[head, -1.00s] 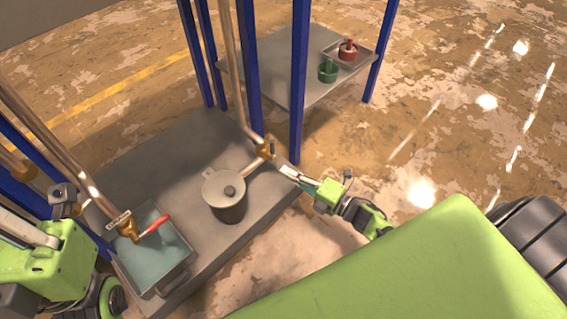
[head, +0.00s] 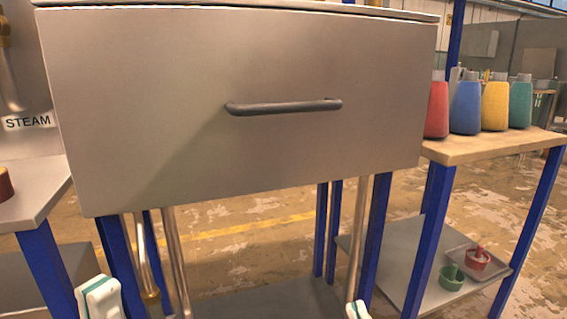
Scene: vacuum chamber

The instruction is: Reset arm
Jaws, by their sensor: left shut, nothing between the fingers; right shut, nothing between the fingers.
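My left gripper (head: 100,298) shows at the bottom left of the head view as a white tip with teal edges. It is shut and empty, in front of the blue frame leg below the chamber. My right gripper (head: 357,310) barely shows at the bottom edge, right of centre. Only its small white and teal tip is in view, shut and empty. Both point upward, below the big grey metal chamber (head: 150,75) and apart from its dark bar handle (head: 285,107). The rest of both arms is out of view.
A wooden shelf (head: 490,148) at the right holds red, blue, yellow and green bottles. A lower grey shelf (head: 400,255) carries a green cup (head: 452,278) and a tray with a red one (head: 478,258). Blue legs and pipes stand below the chamber. A STEAM label is at the left.

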